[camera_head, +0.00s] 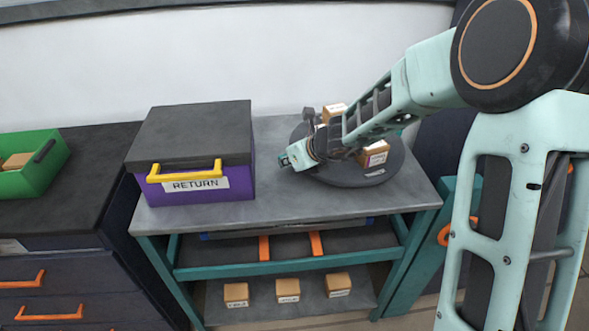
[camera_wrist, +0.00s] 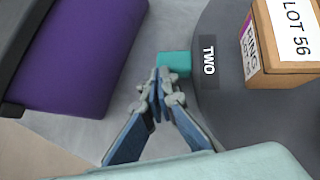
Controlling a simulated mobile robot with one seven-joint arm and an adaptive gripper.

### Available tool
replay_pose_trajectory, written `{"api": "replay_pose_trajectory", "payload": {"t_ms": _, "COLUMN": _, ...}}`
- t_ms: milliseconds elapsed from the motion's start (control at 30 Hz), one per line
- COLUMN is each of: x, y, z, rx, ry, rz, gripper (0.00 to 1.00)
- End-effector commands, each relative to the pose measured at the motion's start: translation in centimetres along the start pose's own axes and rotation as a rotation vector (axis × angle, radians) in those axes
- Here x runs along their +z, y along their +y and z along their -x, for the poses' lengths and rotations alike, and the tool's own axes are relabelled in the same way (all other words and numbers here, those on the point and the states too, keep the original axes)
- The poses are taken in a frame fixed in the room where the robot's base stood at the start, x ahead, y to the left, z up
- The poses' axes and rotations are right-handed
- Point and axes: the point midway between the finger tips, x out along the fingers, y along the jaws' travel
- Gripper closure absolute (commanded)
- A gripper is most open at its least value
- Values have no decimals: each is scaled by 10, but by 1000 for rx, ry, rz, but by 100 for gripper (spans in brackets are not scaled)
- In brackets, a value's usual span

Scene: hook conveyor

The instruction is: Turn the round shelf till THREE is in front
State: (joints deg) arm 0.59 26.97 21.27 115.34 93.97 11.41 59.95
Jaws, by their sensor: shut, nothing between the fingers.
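The round shelf (camera_head: 398,160) is a dark disc on the right of the grey table, partly hidden behind my arm. In the wrist view the shelf (camera_wrist: 222,110) carries a label reading TWO (camera_wrist: 208,61) near its edge. A small teal block (camera_wrist: 173,64) sticks out at that edge beside the label. My gripper (camera_wrist: 158,82) is shut and empty, its fingertips close to the teal block; I cannot tell if they touch. In the head view my gripper (camera_head: 290,159) is low at the shelf's left side. Another shelf label (camera_head: 375,173) is too small to read. I see no THREE.
Cardboard boxes (camera_head: 374,155) stand on the shelf; one reads LOT 56 (camera_wrist: 292,30). A purple RETURN box (camera_head: 215,190) with a yellow handle stands left of the shelf, with bare tabletop (camera_head: 265,200) between. A green bin (camera_head: 30,175) is far left.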

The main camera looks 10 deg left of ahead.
Motion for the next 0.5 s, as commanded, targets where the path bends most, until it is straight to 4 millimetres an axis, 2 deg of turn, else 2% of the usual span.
{"api": "replay_pose_trajectory", "payload": {"t_ms": 500, "x": 32, "y": -7, "z": -30, "rx": -3, "ry": 0, "rz": -2, "gripper": 100}}
